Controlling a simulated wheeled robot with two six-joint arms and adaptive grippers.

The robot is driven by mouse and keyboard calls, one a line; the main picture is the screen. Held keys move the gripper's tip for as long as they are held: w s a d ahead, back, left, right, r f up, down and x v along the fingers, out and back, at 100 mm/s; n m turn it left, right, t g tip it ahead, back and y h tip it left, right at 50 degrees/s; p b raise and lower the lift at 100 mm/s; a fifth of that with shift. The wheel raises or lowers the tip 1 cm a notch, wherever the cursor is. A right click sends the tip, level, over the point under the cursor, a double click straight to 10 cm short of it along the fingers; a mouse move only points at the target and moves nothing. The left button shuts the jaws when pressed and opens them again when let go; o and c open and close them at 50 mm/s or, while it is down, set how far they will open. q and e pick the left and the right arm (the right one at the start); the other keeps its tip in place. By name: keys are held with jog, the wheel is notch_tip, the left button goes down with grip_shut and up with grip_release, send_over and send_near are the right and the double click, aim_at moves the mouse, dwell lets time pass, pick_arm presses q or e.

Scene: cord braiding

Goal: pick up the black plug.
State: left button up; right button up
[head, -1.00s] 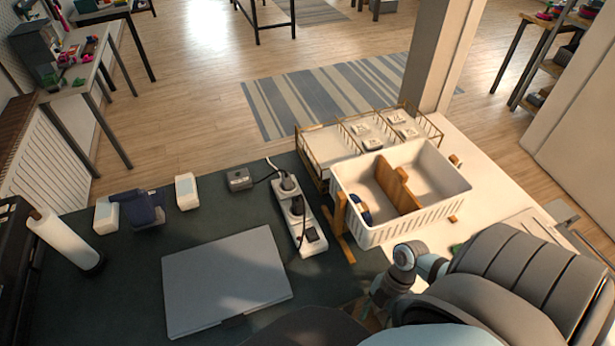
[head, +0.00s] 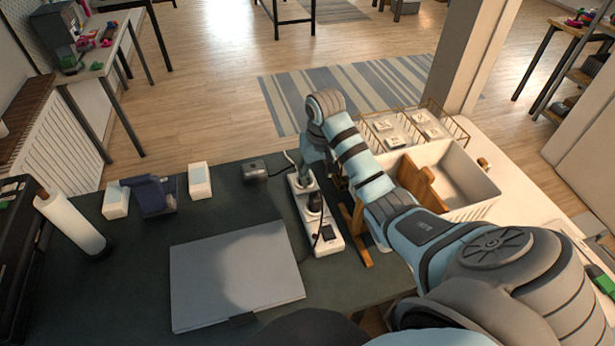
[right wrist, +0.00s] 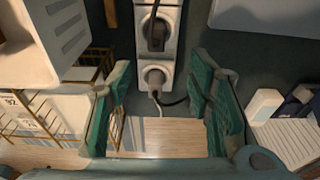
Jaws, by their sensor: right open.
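The white power strip (head: 331,247) lies on the dark table mat and also shows in the right wrist view (right wrist: 140,50). A black plug (head: 314,203) sits in its middle part; the right wrist view shows it at the top (right wrist: 157,33). A small black piece (head: 327,233) is at the strip's near end. My right gripper (head: 308,178) is over the strip's far end. Its green fingers (right wrist: 160,108) are apart and empty, on either side of the grey plug's line. My left gripper is out of view.
A white bin (head: 466,180) with a wooden divider and a wire rack (head: 440,110) stand right of the strip. A closed grey laptop (head: 237,275) lies left. A small grey box (head: 255,170) stands beside the strip's far end. A paper roll (head: 72,225) stands far left.

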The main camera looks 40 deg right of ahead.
aim_at(315, 197)
jog(key=f+b, duration=0.1)
jog(key=f, duration=0.3)
jog(key=w+f+b, duration=0.1)
jog(key=f, duration=0.4)
jog(key=d+f+b, duration=0.1)
jog(key=f, duration=0.3)
jog(key=shift+w+f, duration=0.3)
jog(key=shift+f, duration=0.1)
jog(key=shift+r, duration=0.1)
grip_shut()
